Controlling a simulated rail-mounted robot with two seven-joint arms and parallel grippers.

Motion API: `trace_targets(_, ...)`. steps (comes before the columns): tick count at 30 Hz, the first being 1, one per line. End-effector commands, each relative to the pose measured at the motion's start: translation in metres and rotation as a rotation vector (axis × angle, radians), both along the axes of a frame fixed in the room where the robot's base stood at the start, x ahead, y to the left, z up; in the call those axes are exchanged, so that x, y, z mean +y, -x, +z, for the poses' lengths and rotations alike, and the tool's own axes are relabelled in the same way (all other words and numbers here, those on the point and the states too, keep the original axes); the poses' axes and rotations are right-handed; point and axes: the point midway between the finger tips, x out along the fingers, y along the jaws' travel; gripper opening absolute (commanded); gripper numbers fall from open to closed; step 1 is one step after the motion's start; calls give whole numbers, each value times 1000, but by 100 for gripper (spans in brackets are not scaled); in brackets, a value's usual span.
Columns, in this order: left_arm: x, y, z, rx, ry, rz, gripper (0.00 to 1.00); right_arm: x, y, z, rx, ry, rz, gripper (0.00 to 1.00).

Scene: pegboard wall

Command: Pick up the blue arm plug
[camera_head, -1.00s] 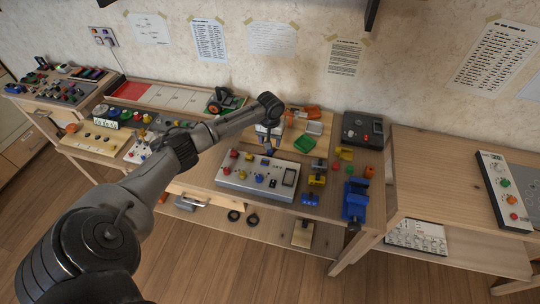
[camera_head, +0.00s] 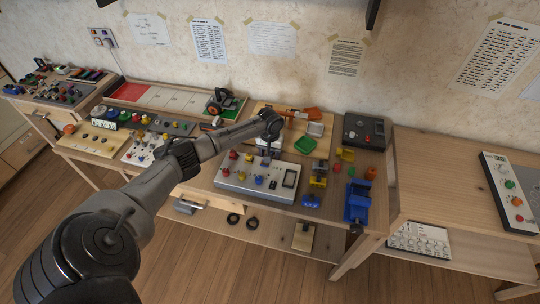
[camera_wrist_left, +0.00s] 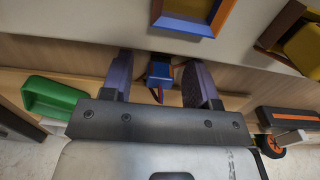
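My left gripper (camera_wrist_left: 160,82) is open, its two fingers apart, in the left wrist view. A small blue piece with orange edges (camera_wrist_left: 159,72) shows between the fingers; it may be the blue arm plug, but I cannot tell for sure, nor whether the fingers touch it. In the head view the left gripper (camera_head: 267,156) points down at the back edge of a grey panel box (camera_head: 230,184). The box carries red, yellow and blue knobs, including a blue one (camera_head: 259,180) near its front. My right gripper is in neither view.
A green tray (camera_head: 305,145) lies behind and right of the box. A blue vise-like block (camera_head: 357,203) and yellow pieces (camera_head: 318,181) stand to the right. A black box (camera_head: 363,131) is at the back. Bare wood lies on the right table (camera_head: 435,175).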

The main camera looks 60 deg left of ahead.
Motion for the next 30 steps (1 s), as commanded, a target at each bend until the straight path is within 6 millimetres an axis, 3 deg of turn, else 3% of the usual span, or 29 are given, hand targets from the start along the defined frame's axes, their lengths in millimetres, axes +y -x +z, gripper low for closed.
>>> trace_targets(2,0,0,0,0,0,0,47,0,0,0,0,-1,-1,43)
trace_targets(16,0,0,0,0,0,0,3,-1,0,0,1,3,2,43)
trace_targets(24,0,0,4,-1,-1,0,3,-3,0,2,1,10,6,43)
trace_targets(30,1,-1,34,-4,-1,-1,2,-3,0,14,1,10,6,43)
